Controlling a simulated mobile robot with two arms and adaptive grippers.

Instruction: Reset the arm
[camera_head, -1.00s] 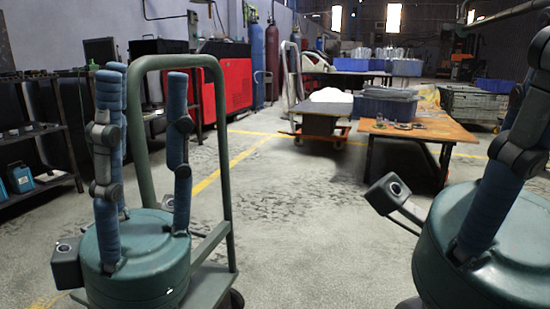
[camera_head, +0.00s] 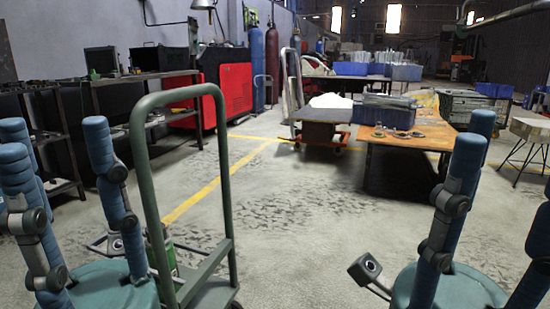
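My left gripper (camera_head: 58,135) is at the lower left. It has a teal round palm and blue padded fingers with grey joints, spread apart and pointing up with nothing between them. My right gripper (camera_head: 508,170) is at the lower right, partly cut off by the frame edge. Its blue fingers also point up and stand apart, and I see nothing held. Both palms are cut by the bottom edge. The green trolley (camera_head: 228,200) stands between the grippers, just right of the left one in the picture.
A wooden table (camera_head: 432,138) with a blue crate (camera_head: 384,114) and small metal parts stands ahead right. A low cart (camera_head: 322,132) is beside it. Dark racks (camera_head: 75,120) and a red cabinet (camera_head: 236,92) line the left. The middle floor is clear.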

